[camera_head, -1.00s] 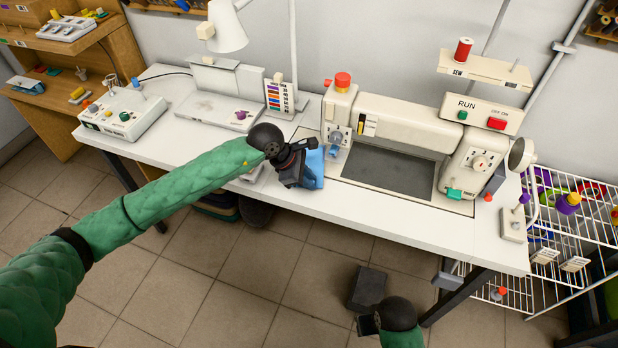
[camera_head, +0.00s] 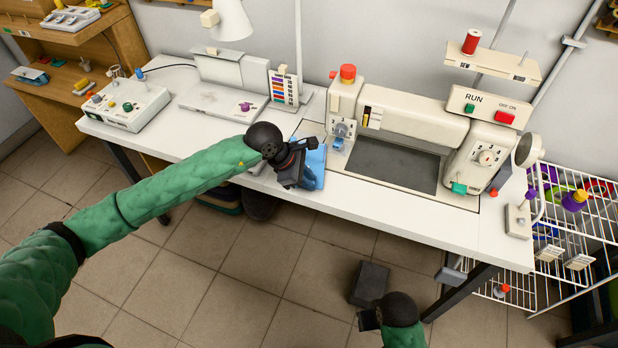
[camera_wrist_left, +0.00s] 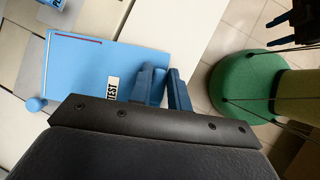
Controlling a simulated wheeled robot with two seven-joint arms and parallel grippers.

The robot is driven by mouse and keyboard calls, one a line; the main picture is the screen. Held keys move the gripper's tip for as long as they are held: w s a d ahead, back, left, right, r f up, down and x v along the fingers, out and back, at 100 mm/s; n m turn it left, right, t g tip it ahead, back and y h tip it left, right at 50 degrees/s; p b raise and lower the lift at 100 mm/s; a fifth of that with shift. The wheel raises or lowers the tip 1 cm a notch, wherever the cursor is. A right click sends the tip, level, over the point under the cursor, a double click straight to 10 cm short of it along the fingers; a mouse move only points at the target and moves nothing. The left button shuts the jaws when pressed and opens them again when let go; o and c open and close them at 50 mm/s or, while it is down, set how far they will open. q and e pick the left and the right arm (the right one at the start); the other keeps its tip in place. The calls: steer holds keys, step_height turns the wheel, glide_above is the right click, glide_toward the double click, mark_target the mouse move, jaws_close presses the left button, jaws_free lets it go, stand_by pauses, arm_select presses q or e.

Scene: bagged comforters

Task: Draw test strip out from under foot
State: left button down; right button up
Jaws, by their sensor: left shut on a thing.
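The test strip (camera_head: 316,165) is a flat light blue piece at the table's front, left of the sewing machine's bed. In the left wrist view the strip (camera_wrist_left: 100,70) shows a white TEST label and a dark red line. My left gripper (camera_head: 299,177) is over its front part. Its dark blue fingers (camera_wrist_left: 166,90) are shut on the strip near its edge; the exact pinch is partly hidden. A small blue part (camera_head: 338,144), perhaps the foot, sits under the machine's left head; I cannot tell whether the strip touches it. My right gripper (camera_head: 368,319) is low at the bottom, fingers unclear.
The sewing machine (camera_head: 400,125) fills the table's right half. A colour chart (camera_head: 284,88) and a lamp (camera_head: 232,20) stand behind on the left. A dark box (camera_head: 369,283) is near my right gripper. A wire rack (camera_head: 560,240) stands at the right.

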arm_select(q)
steer(key=shift+s, duration=0.1)
steer(key=shift+s+a+b, duration=0.25)
steer(key=shift+s+b, duration=0.05)
steer(key=shift+s, duration=0.4)
steer(key=shift+s+a+b, duration=0.2)
steer(key=shift+s+b, duration=0.05)
steer(key=shift+s, duration=0.4)
steer(key=shift+s, duration=0.1)
steer(key=shift+s+a+r+b, duration=0.1)
steer(key=shift+s+a+b, duration=0.2)
steer(key=shift+s, duration=0.4)
steer(key=shift+s+a+b, duration=0.15)
steer(key=shift+s+b, duration=0.2)
steer(key=shift+s, duration=0.3)
steer(key=shift+r, duration=0.1)
step_height(320, 180, up, 6)
steer(key=shift+f+p, duration=0.1)
steer(key=shift+p, duration=0.3)
